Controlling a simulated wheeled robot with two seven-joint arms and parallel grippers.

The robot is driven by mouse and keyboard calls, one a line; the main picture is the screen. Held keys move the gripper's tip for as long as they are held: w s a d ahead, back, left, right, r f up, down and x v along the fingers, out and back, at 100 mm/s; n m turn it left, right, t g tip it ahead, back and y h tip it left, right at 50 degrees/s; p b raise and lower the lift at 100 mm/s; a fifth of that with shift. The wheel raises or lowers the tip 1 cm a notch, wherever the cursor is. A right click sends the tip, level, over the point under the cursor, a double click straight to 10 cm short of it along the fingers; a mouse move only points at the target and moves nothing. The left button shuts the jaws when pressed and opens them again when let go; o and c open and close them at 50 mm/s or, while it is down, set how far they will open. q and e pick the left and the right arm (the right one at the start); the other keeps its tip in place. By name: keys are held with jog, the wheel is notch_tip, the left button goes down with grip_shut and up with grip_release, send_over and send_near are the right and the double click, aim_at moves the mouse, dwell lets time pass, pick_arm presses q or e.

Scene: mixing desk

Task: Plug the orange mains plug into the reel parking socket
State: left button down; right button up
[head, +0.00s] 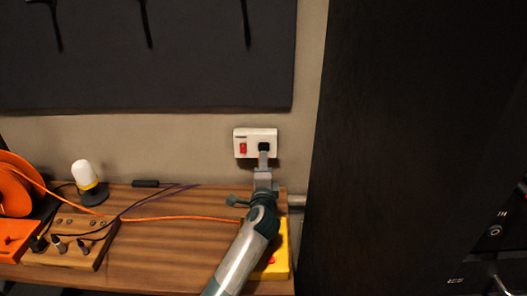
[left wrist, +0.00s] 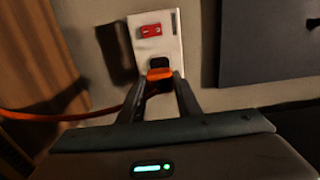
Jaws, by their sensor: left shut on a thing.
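The orange mains plug (left wrist: 160,73) is between the fingertips of my left gripper (left wrist: 161,82), which is shut on it. The gripper (head: 264,160) is at the white wall socket (head: 270,134), just below its black outlet. In the left wrist view the wall socket (left wrist: 172,30) has a red switch, and the plug is up against the black outlet; how far in it sits is hidden. An orange cable (head: 190,217) runs from the plug's side to the orange reel (head: 12,192) at the far left. The reel's parking socket cannot be made out. My right gripper is not in view.
On the wooden desk (head: 185,255) are a wooden block with several jacks (head: 70,253), a white-topped lamp-like item (head: 84,175) and a yellow box (head: 281,262) beside my arm. A dark panel (head: 410,130) stands to the right. The desk's middle is mostly clear.

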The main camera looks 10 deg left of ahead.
pick_arm(q)
jog(key=shift+s, duration=0.1)
jog(key=shift+m+h, duration=0.5)
jog(key=s+a+f, duration=0.1)
jog(key=s, duration=0.3)
jog(key=s+a+f+b, duration=0.1)
jog(key=s+f, duration=0.1)
jog(key=s, duration=0.3)
jog(key=s+a+f+b, duration=0.1)
jog(key=s+f, duration=0.1)
jog(key=s, duration=0.3)
jog(key=shift+a+f, duration=0.25)
jog(key=s+r+m+h+b, duration=0.1)
jog(key=s+h+b, duration=0.1)
jog(key=s, duration=1.8)
jog(key=shift+a+r+h+b, duration=0.3)
jog(key=shift+r+h+b, duration=0.05)
jog(key=shift+h+b, duration=0.1)
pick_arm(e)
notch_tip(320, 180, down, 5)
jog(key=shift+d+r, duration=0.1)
pick_arm(q)
jog(key=shift+s, duration=0.1)
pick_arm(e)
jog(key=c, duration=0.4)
pick_arm(q)
jog(key=shift+s+a, duration=0.1)
jog(key=shift+s, duration=0.05)
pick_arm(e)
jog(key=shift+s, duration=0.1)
